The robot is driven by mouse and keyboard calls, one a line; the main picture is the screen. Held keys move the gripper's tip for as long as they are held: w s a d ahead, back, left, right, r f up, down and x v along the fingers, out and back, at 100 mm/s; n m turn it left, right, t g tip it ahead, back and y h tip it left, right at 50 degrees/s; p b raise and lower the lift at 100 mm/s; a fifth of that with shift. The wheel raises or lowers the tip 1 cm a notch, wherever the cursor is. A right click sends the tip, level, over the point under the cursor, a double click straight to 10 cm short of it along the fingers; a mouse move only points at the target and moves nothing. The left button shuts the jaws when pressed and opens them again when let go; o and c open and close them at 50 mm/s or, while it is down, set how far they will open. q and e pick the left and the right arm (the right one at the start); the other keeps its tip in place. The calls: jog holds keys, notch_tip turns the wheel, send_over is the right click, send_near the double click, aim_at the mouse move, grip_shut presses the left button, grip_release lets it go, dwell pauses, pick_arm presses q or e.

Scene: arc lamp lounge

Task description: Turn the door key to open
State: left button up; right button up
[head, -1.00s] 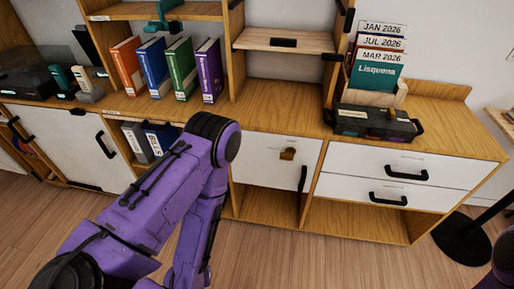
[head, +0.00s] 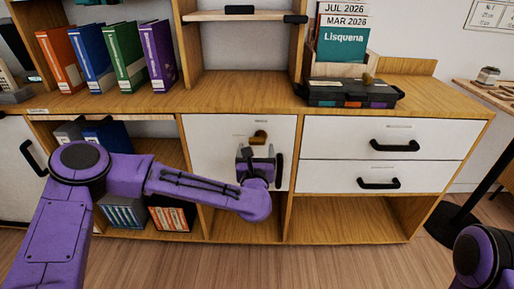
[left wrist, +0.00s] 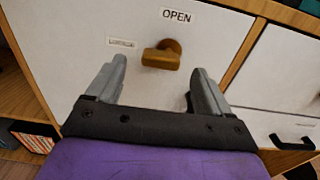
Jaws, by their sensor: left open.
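The brass door key (head: 259,137) sticks out of the white cabinet door (head: 210,150). In the left wrist view the key (left wrist: 162,58) has a broad bow lying roughly level, below a label reading OPEN (left wrist: 177,15). A second small label (left wrist: 121,43) is to its left. My left gripper (head: 256,155) is in front of the door just below the key. In the left wrist view its two grey fingers (left wrist: 155,82) are apart, with the key beyond and between them, not touching. My right gripper is not in view; only part of my right arm shows at the lower right.
A dark toolbox (head: 350,93) and a card holder stand on the wooden cabinet top. Binders (head: 125,57) stand at the left. Two white drawers (head: 425,145) with black handles are right of the door. A black lamp pole stands at far right.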

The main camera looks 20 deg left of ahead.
aim_at(257, 143)
pick_arm(q)
jog(key=x, duration=0.4)
jog(key=shift+w, duration=0.15)
jog(key=c, duration=1)
